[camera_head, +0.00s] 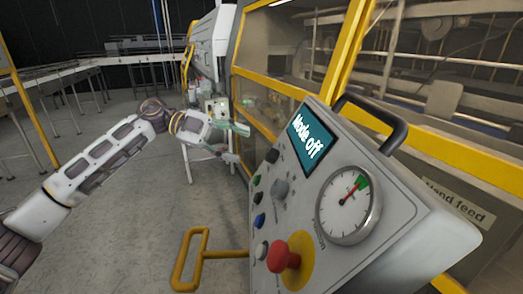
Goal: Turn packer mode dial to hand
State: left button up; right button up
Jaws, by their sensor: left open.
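The tilted grey control panel (400,235) stands at the right, with a teal screen (311,141) that reads "Mode Off". A grey knob (281,190), which looks like the mode dial, sits on the panel face below the screen; its pointer is too small to read. My left gripper (242,143) is open and empty, left of the panel and apart from it, with its fingers pointing right. My right gripper is not in view.
A red mushroom button (284,257) on a yellow ring, a gauge (348,203) and several small buttons crowd the panel face. A black handle (380,122) tops the panel. A yellow bar (192,262) stands at its lower left. Open floor lies left.

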aim_at(268, 154)
pick_arm(q)
jog(key=shift+p+x, duration=0.55)
jog(key=shift+x, duration=2.95)
jog(key=shift+c, duration=0.4)
jog(key=c, duration=0.9)
